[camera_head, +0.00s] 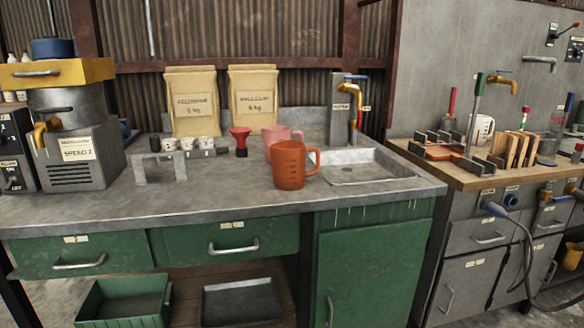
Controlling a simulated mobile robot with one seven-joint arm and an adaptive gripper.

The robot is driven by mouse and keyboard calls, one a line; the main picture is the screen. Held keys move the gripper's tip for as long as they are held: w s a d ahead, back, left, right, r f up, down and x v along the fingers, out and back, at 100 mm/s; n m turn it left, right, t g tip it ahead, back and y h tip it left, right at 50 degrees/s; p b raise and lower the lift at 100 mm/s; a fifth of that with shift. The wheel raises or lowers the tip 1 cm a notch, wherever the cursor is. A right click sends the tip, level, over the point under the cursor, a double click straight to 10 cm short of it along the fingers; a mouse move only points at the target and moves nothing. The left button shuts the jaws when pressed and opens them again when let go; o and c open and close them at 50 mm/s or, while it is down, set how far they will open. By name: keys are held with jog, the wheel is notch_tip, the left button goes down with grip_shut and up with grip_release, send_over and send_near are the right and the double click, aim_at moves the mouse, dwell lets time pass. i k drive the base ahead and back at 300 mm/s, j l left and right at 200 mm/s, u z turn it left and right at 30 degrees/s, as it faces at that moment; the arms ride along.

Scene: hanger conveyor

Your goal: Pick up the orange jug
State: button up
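The orange jug (290,166) stands upright on the grey worktop (225,197), just left of the sink. Its handle is on the right side, and dark measuring marks show on its front. A pink jug (272,138) stands close behind it and is partly hidden by it. My gripper is not in view.
A red funnel (241,137), several small white cups (187,144) and a grey metal stand (160,167) are left of the jug. The sink (360,168) and tap (353,95) are at its right. Paper bags (192,103) stand behind. The front worktop is clear.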

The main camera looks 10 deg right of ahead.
aim_at(287, 158)
jog(key=i+j, duration=0.35)
jog(key=i+j+z, duration=0.1)
jog(key=i+j, duration=0.15)
jog(key=i+j+z, duration=0.1)
jog(key=j, duration=0.4)
jog(key=i+j+z, duration=0.1)
jog(key=i+j, duration=0.2)
jog(key=i+j+z, duration=0.1)
jog(key=z, duration=0.4)
jog(key=i+j+z, duration=0.1)
jog(key=z, duration=0.35)
jog(key=j+z, duration=0.3)
jog(key=z, duration=0.2)
jog(key=i+j, duration=0.1)
jog(key=j, duration=0.2)
jog(key=i+j, duration=0.1)
jog(key=j, duration=0.2)
jog(key=i+j, duration=0.1)
jog(key=j, duration=0.15)
jog(key=z, duration=0.05)
